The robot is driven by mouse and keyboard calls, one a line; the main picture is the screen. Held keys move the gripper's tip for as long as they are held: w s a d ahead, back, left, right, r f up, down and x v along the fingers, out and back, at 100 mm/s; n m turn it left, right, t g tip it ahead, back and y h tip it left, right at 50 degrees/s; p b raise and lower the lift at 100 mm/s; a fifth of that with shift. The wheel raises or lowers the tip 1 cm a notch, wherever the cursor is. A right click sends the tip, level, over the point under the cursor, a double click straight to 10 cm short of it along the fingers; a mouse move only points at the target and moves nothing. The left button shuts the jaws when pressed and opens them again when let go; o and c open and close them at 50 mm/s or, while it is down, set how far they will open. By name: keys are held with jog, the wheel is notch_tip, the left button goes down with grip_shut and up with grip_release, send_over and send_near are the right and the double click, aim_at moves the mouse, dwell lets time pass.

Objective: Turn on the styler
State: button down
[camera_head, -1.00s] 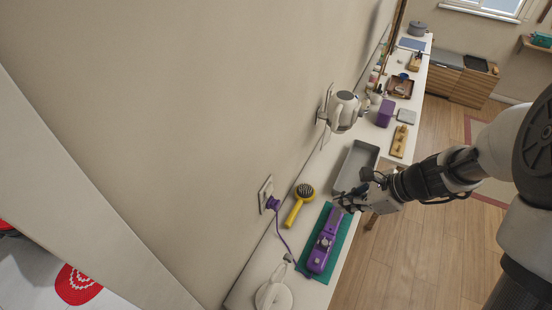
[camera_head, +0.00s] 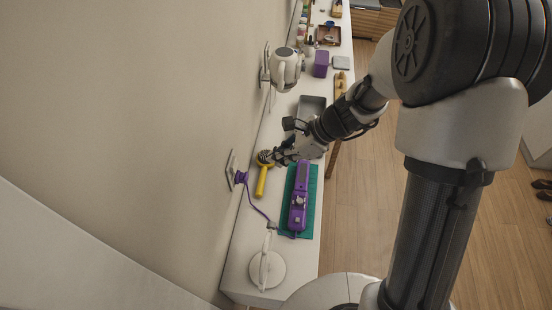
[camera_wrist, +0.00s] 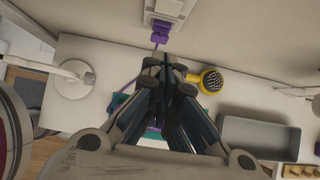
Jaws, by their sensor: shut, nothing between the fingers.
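The purple styler (camera_head: 299,203) lies on a green mat (camera_head: 312,213) on the white counter, with a round silver-grey knob on its top. A purple cord runs from it to a purple plug (camera_head: 240,177) in a wall outlet (camera_head: 231,170). My gripper (camera_head: 268,158) is shut and empty, above the counter by the head of the yellow brush, beyond the styler's far end. In the wrist view my fingers (camera_wrist: 168,82) point toward the plug (camera_wrist: 160,36) and outlet. They cover most of the styler and mat there.
A yellow brush (camera_head: 261,180) lies left of the mat. A grey tray (camera_head: 312,107) is behind it, and a white round-based stand (camera_head: 267,270) is at the near end. A white wall-mounted dryer (camera_head: 284,70) and a purple box (camera_head: 321,64) are farther back.

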aim_at(235, 165)
jog(key=w+a+f+b, duration=0.1)
jog(key=a+f+b, duration=0.3)
jog(key=a+f, duration=0.2)
jog(key=shift+a+f, duration=0.15)
jog(key=shift+a, duration=1.05)
jog(key=shift+w, duration=0.1)
jog(key=shift+a+f+b, duration=0.2)
jog(key=shift+a+b, duration=0.15)
jog(key=shift+b, duration=0.05)
jog(key=shift+r, duration=0.1)
jog(key=shift+r+p, duration=0.7)
jog(key=shift+r, duration=0.05)
jog(key=shift+d, duration=0.15)
